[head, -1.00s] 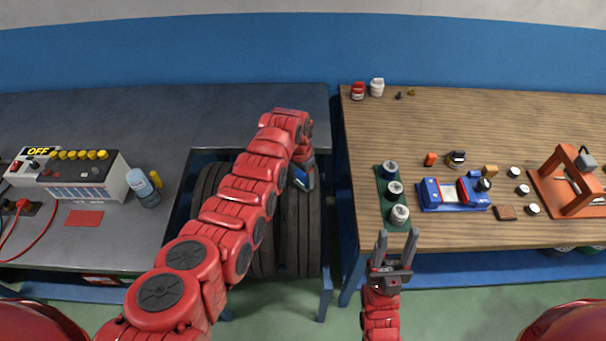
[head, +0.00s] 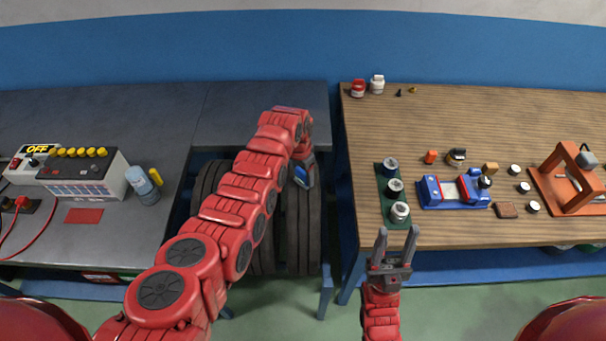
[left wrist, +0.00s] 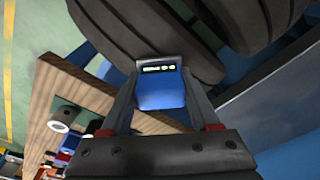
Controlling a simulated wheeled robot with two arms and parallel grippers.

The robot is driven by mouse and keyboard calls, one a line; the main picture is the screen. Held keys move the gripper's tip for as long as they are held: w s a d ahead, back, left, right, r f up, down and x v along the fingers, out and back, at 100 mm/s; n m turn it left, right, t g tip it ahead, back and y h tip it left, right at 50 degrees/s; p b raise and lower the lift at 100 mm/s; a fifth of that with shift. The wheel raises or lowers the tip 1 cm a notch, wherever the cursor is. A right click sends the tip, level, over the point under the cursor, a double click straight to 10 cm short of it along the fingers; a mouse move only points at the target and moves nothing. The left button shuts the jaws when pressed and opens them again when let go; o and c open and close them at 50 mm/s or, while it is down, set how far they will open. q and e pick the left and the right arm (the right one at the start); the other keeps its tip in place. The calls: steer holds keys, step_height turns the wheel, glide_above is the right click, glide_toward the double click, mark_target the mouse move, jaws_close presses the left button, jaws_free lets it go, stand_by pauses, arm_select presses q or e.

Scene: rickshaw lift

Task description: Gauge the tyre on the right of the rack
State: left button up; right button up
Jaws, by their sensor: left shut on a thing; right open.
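The rack's tyres stand in the gap between the two benches; the right tyre (head: 303,235) shows dark tread in the head view and also fills the top of the left wrist view (left wrist: 160,35). My left gripper (head: 302,174) is shut on a blue gauge (left wrist: 160,92) with a small lit display, too small to read. The gauge's far end is right at the tyre tread; I cannot tell whether it touches. The gauge shows partly in the head view (head: 303,176). My right gripper (head: 393,250) is open and empty in front of the wooden bench.
The wooden bench (head: 450,115) on the right holds a green strip with cans, a blue device (head: 452,192) and an orange press (head: 572,185). The grey bench (head: 110,115) holds a battery charger (head: 85,172) and a bottle (head: 142,186).

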arm_select(q)
steer(key=shift+s+f+b, duration=0.1)
steer(key=shift+f+b, duration=0.35)
steer(key=shift+b, duration=0.05)
stand_by(1.4)
steer(key=shift+r+p, duration=0.7)
steer(key=shift+r, duration=0.55)
step_height(320, 180, up, 2)
steer(key=shift+r+p, duration=0.1)
steer(key=shift+p, duration=0.25)
steer(key=shift+r, duration=1.25)
